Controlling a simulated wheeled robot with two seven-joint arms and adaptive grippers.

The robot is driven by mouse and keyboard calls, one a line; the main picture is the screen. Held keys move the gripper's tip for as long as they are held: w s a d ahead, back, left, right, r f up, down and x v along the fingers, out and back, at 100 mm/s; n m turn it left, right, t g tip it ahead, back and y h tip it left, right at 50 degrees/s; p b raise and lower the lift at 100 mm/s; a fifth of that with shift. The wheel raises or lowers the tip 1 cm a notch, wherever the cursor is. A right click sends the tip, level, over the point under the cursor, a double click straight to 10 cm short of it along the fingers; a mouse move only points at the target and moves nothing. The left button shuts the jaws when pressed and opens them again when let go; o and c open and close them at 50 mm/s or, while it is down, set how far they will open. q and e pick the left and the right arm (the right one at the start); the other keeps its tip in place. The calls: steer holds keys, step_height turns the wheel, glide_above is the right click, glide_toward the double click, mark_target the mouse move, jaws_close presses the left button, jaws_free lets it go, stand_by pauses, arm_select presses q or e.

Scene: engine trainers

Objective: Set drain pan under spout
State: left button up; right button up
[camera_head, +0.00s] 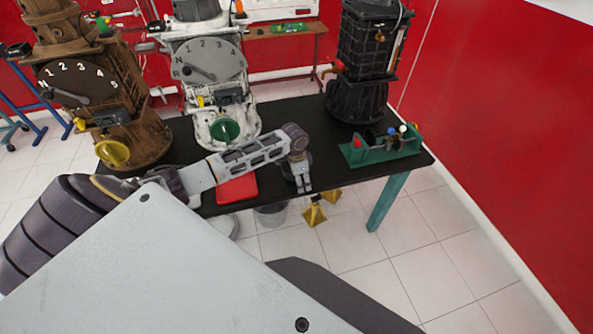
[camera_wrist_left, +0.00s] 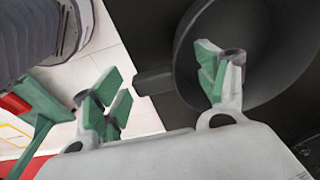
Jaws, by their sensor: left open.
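A dark round pan (camera_wrist_left: 265,80) with a short tab (camera_wrist_left: 153,80) fills the right of the left wrist view; I take it for the drain pan. In the head view it is a dark shape on the black table, partly hidden by my left gripper (camera_head: 303,187). My left gripper (camera_wrist_left: 162,92) is open, its green-padded fingers apart. In the wrist view the tab shows between them, and one finger overlaps the pan; contact cannot be told. My right gripper is not in view.
The black table (camera_head: 283,118) also carries a white engine (camera_head: 205,75), a brown engine (camera_head: 90,80), a red flat item (camera_head: 237,190) and a green rack (camera_head: 380,150). Table between the white and black engines is clear.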

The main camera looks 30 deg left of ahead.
arm_select(q)
steer(key=c, duration=1.5)
steer(key=shift+r, duration=5.05)
